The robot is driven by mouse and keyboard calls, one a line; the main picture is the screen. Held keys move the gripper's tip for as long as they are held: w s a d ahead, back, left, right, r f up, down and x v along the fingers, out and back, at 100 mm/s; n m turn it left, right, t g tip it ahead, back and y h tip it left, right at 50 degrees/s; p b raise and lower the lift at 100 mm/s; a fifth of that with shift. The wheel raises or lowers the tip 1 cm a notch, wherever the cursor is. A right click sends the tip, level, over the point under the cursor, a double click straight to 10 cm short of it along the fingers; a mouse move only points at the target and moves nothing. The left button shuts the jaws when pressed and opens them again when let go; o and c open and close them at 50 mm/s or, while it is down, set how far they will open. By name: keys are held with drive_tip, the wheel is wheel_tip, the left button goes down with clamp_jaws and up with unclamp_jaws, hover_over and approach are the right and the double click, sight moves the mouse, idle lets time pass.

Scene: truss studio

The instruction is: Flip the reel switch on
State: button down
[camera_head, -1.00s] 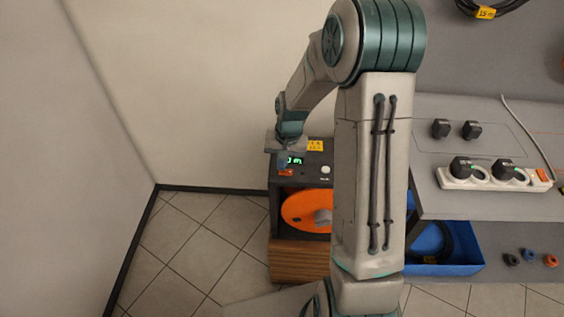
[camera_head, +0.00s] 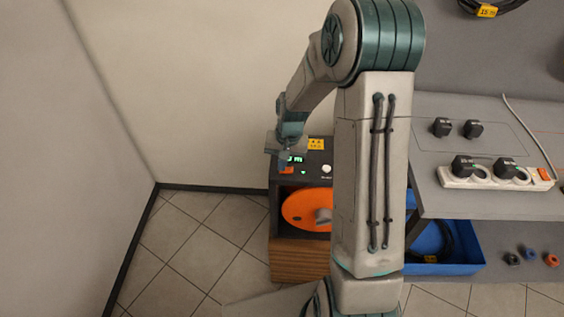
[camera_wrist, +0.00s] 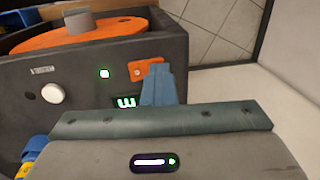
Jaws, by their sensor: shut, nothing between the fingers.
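The reel unit is a dark box (camera_head: 318,178) with an orange reel (camera_head: 300,209) in its front opening. In the wrist view its top panel (camera_wrist: 85,100) carries an orange switch (camera_wrist: 142,70), a lit green lamp (camera_wrist: 104,73), a green display (camera_wrist: 125,101) and a white knob (camera_wrist: 52,93). My gripper (camera_wrist: 158,84) is shut and empty, with its blue fingertips right at the switch and covering part of it. I cannot tell whether they touch. In the head view my gripper (camera_head: 284,161) is over the panel's left side.
A grey bench (camera_head: 430,170) stands to the right with a white power strip (camera_head: 483,178) and black plugs. A blue bin (camera_head: 465,268) holding a coiled cable sits below it. The tiled floor (camera_head: 200,245) left of the reel unit is clear.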

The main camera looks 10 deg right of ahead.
drive_tip(key=shift+s+d+r, duration=0.15)
drive_tip(key=shift+s+d, duration=0.05)
drive_tip(key=shift+d, duration=0.5)
wheel_tip(320, 180, up, 14)
drive_tip(key=a+p, duration=0.1)
drive_tip(key=shift+w+a, duration=0.25)
drive_tip(key=shift+a, duration=0.1)
idle(0.3)
drive_tip(key=s+r+n+t, duration=0.1)
drive_tip(key=s+r, duration=0.2)
drive_tip(key=s, duration=0.8)
drive_tip(key=s+r+n+t+h, duration=0.1)
drive_tip(key=s+r, duration=0.3)
drive_tip(key=s, duration=0.7)
drive_tip(key=shift+d+n+t, duration=0.15)
drive_tip(key=shift+n+t, duration=0.15)
drive_tip(key=shift+n, duration=0.5)
